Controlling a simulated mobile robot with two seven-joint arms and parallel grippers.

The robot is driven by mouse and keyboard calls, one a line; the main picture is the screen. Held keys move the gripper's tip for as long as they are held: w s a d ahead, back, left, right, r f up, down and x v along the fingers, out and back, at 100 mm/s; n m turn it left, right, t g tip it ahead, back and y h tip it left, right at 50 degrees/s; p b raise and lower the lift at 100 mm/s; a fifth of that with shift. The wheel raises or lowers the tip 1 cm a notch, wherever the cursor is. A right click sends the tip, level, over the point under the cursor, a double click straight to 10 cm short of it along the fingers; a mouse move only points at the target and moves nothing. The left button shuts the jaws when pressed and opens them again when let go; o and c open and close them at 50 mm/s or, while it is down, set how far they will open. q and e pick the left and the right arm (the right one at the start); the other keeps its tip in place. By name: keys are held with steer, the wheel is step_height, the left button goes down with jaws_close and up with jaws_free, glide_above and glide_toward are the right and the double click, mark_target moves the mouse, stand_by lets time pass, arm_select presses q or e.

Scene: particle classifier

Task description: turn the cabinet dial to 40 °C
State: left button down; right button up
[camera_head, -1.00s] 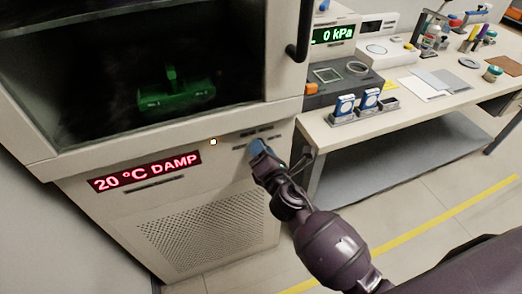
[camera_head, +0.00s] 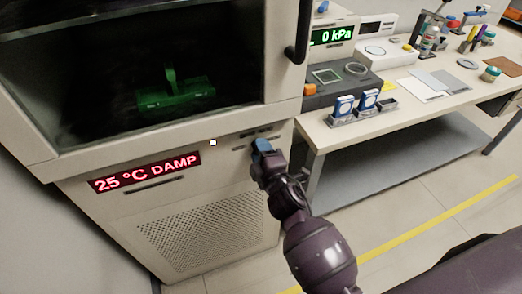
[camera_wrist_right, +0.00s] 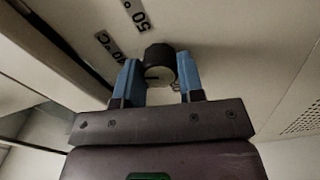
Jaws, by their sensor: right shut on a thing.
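The cabinet (camera_head: 225,180) has a red display (camera_head: 145,172) that reads "25 °C DAMP" in the head view. My right gripper (camera_head: 262,147) is at the cabinet's front panel, to the right of the display, and covers the dial in that view. In the right wrist view, the dial (camera_wrist_right: 160,64) is a dark round knob with a pale face and a dark mark. The blue fingers of my right gripper (camera_wrist_right: 160,82) are shut on it, one on each side. My left gripper is not in view.
Behind the cabinet's window a green object (camera_head: 175,97) stands in the dark chamber. The door has a black handle (camera_head: 299,40). To the right, a bench (camera_head: 400,122) holds instruments and small parts. The floor in front is clear, with a yellow line (camera_head: 430,226).

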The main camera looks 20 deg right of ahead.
steer(key=shift+m, duration=0.7)
steer(key=o, duration=0.9)
steer(key=s, duration=1)
steer(key=shift+s+d+p, duration=0.15)
steer(key=shift+s+p, duration=0.25)
steer(key=shift+m, duration=0.3)
